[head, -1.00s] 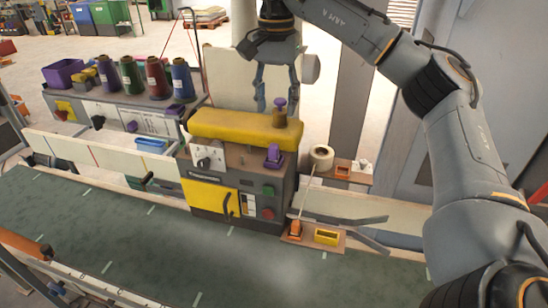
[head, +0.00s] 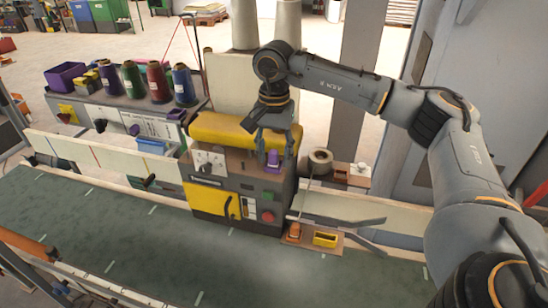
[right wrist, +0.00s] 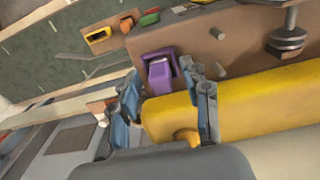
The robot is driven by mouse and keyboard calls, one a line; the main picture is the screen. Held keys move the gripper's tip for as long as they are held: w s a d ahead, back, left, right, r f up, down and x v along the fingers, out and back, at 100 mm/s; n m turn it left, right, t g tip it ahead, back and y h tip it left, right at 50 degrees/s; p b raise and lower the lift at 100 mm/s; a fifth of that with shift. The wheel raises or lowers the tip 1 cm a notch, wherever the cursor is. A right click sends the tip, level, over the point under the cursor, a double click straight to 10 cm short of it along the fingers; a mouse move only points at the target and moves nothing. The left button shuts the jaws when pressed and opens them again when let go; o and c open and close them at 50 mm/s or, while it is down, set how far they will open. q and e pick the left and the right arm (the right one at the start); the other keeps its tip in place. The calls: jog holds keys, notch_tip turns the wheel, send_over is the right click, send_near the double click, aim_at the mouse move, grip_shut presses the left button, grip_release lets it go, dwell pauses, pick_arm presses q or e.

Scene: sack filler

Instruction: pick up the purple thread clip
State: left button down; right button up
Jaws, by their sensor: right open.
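The purple thread clip (head: 273,159) sits on the brown upper part of the sack-filling machine, at the right end of its yellow cover. In the right wrist view the clip (right wrist: 160,74) is upright, with a lighter purple front. My right gripper (head: 274,152) is above and around the clip in the head view, with a finger to each side. In the right wrist view its open blue-grey fingers (right wrist: 160,88) flank the clip, apart from it as far as I can tell. My left gripper is not in view.
The yellow cover (head: 217,129) lies close behind the clip. A tape roll (head: 320,160) stands on a small shelf to the right. Thread cones, among them a blue one (head: 183,85), and a purple bin (head: 63,77) stand at the left. A yellow tray (head: 325,239) sits low in front.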

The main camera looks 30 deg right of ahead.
grip_shut()
jog(key=shift+r, duration=0.15)
